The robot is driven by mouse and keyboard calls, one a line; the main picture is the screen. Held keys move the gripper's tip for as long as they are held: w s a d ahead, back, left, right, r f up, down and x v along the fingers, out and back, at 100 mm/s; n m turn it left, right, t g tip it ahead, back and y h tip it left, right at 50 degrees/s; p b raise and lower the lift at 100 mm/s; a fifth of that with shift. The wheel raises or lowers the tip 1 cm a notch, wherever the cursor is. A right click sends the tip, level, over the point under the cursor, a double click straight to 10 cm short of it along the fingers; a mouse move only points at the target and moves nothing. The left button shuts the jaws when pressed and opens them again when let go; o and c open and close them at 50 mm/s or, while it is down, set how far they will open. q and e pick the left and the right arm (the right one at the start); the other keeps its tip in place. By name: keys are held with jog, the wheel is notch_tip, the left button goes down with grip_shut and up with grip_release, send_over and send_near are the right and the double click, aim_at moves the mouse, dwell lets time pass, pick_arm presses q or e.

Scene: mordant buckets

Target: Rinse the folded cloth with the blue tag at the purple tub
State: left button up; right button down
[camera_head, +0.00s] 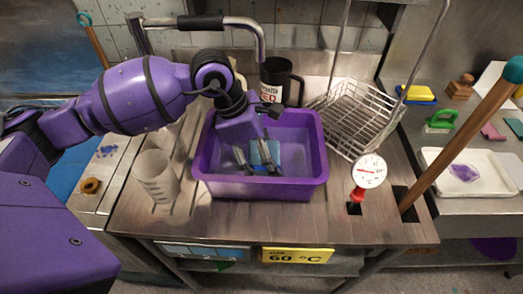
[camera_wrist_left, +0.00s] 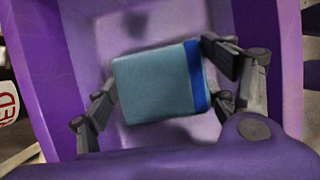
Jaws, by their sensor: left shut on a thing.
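The purple tub (camera_head: 310,185) stands on the steel counter. My left gripper (camera_head: 258,160) reaches down into it from above. It is shut on the folded cloth (camera_head: 265,151), a teal block between the fingers. In the left wrist view the cloth (camera_wrist_left: 153,88) has a dark blue tag (camera_wrist_left: 196,76) along its right edge. The gripper's fingers (camera_wrist_left: 160,85) are on both sides of the cloth there, and the tub (camera_wrist_left: 270,35) surrounds it. I cannot tell whether the cloth touches the tub's floor. My right gripper is not in view.
A clear beaker (camera_head: 156,176) stands left of the tub. A black mug (camera_head: 279,82) is behind it, and a wire rack (camera_head: 356,115) is to the right. A dial thermometer (camera_head: 368,171) and a wooden pole (camera_head: 455,145) stand at the right front.

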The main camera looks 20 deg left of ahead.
pick_arm(q)
jog(key=shift+w+a, duration=0.45)
jog(key=shift+a, duration=0.3)
jog(key=shift+r+p, duration=1.6)
jog(key=shift+r, duration=3.2)
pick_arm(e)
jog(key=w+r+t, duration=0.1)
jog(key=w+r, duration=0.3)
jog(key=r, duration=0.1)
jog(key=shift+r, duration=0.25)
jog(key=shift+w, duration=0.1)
pick_arm(q)
notch_tip(320, 180, up, 5)
jog(key=shift+p, duration=0.75)
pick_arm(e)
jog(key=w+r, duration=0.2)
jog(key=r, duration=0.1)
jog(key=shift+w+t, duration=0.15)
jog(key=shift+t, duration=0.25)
pick_arm(q)
jog(key=shift+f, duration=0.1)
